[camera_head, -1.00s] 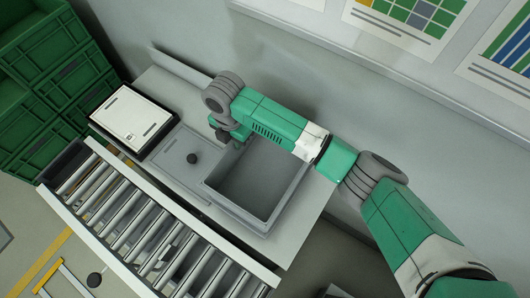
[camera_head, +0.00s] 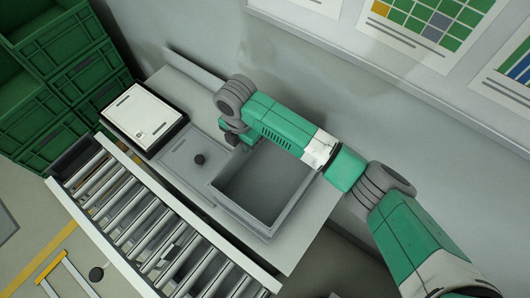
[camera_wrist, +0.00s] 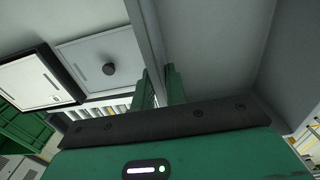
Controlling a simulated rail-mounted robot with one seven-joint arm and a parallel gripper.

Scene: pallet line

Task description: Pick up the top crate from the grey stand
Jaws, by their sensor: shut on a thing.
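A grey open crate (camera_head: 268,229) sits on the light grey stand (camera_head: 309,230) in the head view. It looks empty, and I cannot tell whether another crate is under it. My gripper (camera_head: 238,140) is at the crate's far left rim, its fingertips mostly hidden by the arm. In the wrist view the two green fingers (camera_wrist: 161,88) stand on either side of the crate's thin wall (camera_wrist: 148,40), shut on it. The crate's inside (camera_wrist: 215,50) shows on the right.
A grey panel with a black knob (camera_head: 199,159) lies left of the crate. Beyond it is a white-topped dark box (camera_head: 143,117). A roller conveyor (camera_head: 150,225) runs along the near side. Green crates (camera_head: 60,70) are stacked at far left, and a wall (camera_head: 330,90) stands behind.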

